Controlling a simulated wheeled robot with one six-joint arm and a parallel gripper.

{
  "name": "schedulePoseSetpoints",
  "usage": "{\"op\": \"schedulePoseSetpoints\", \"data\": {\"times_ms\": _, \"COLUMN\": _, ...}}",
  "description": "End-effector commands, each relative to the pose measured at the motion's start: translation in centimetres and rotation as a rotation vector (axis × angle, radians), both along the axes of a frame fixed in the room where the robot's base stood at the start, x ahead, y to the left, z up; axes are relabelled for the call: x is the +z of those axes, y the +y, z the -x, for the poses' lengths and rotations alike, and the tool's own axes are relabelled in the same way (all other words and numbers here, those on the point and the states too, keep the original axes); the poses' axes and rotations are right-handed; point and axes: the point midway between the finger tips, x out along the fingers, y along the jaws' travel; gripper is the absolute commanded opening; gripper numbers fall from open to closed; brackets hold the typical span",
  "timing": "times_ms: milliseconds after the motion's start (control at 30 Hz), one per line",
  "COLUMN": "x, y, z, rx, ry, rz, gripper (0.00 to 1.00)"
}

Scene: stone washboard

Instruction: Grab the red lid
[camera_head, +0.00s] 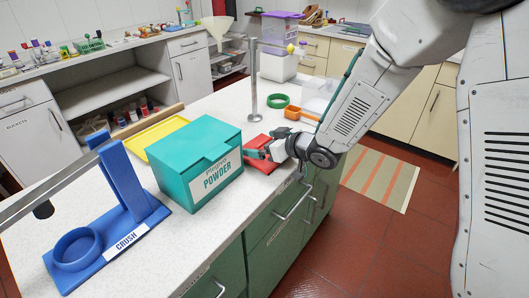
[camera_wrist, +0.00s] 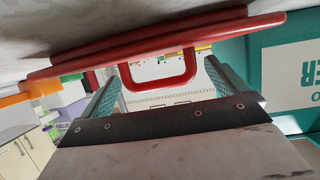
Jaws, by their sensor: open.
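The red lid (camera_head: 262,166) lies flat on the white countertop (camera_head: 222,110), just right of the teal powder box (camera_head: 198,165). In the wrist view, the lid (camera_wrist: 150,48) appears as a thin slab across the top, with a red loop handle (camera_wrist: 161,85) sticking out from it. My gripper (camera_head: 263,149) is low over the lid and covers part of it in the head view. In the wrist view, my gripper (camera_wrist: 160,72) is open, with one teal finger on each side of the handle. Whether either finger touches the handle is unclear.
The powder box stands close beside my gripper. A metal post (camera_head: 253,85), a green ring (camera_head: 278,100) and an orange scoop (camera_head: 294,112) are behind it. A blue crush stand (camera_head: 122,185) and yellow tray (camera_head: 158,137) are left. The counter's front edge is near.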

Motion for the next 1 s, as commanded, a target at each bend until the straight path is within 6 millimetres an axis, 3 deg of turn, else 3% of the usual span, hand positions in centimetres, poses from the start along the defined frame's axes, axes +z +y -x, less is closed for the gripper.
{"op": "schedulePoseSetpoints", "data": {"times_ms": 200, "x": 0.0, "y": 0.1, "z": -0.1, "rx": 0.000, "ry": -0.001, "rz": 0.000, "gripper": 0.98}}
{"op": "schedulePoseSetpoints", "data": {"times_ms": 367, "x": 0.0, "y": 0.1, "z": -0.1, "rx": 0.000, "ry": -0.001, "rz": 0.001, "gripper": 0.54}}
{"op": "schedulePoseSetpoints", "data": {"times_ms": 400, "x": 0.0, "y": 0.1, "z": -0.1, "rx": 0.000, "ry": -0.001, "rz": 0.001, "gripper": 0.52}}
{"op": "schedulePoseSetpoints", "data": {"times_ms": 767, "x": 0.4, "y": 0.1, "z": -0.1, "rx": 0.000, "ry": -0.003, "rz": 0.000, "gripper": 0.52}}
{"op": "schedulePoseSetpoints", "data": {"times_ms": 1000, "x": 3.5, "y": 0.1, "z": -0.1, "rx": 0.001, "ry": -0.008, "rz": -0.001, "gripper": 0.52}}
